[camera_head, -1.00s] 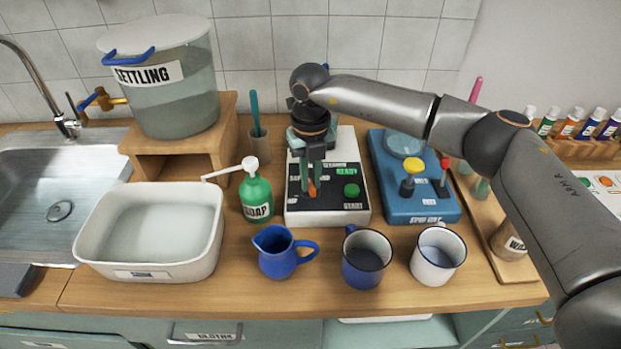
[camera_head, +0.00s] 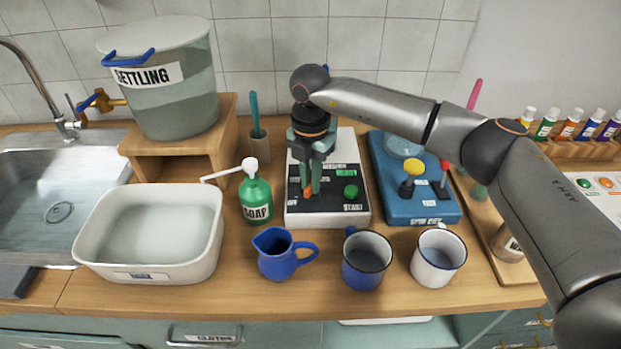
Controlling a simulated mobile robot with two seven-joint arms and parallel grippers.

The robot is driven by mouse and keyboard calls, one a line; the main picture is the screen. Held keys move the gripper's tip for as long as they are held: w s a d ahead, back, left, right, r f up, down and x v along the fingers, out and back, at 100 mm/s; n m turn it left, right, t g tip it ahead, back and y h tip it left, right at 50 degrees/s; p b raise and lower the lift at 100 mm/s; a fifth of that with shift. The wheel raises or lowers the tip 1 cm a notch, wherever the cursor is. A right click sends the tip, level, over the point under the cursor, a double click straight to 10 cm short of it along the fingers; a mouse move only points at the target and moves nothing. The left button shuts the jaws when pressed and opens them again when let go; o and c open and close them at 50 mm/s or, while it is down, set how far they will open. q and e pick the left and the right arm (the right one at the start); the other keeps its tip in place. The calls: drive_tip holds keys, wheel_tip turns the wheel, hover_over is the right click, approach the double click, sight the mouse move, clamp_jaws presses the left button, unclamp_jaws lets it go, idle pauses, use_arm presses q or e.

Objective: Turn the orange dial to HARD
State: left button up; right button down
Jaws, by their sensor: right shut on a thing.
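The orange dial (camera_head: 307,190) sits on the black panel of a white control box (camera_head: 328,217) at the middle of the counter. My right gripper (camera_head: 311,188) points down over the box and is shut on the dial. The fingers cover most of the dial, so its exact pointing direction is hard to read. Small labels are printed around it, partly hidden and too small to read surely. A green start button (camera_head: 351,191) is on the panel to the right of the dial. My left gripper is not in view.
A green soap bottle (camera_head: 256,200) stands just left of the box. A blue device (camera_head: 425,205) with yellow and red knobs is on its right. A blue jug (camera_head: 277,257) and two mugs (camera_head: 366,262) stand in front. A white basin (camera_head: 150,268) is at left.

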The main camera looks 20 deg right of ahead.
drive_tip(key=shift+r+m, duration=0.1)
drive_tip(key=shift+m, duration=0.5)
drive_tip(key=c, duration=0.9)
unclamp_jaws()
wheel_tip(320, 180, up, 12)
drive_tip(key=shift+r+b, duration=0.2)
drive_tip(key=shift+b, duration=0.4)
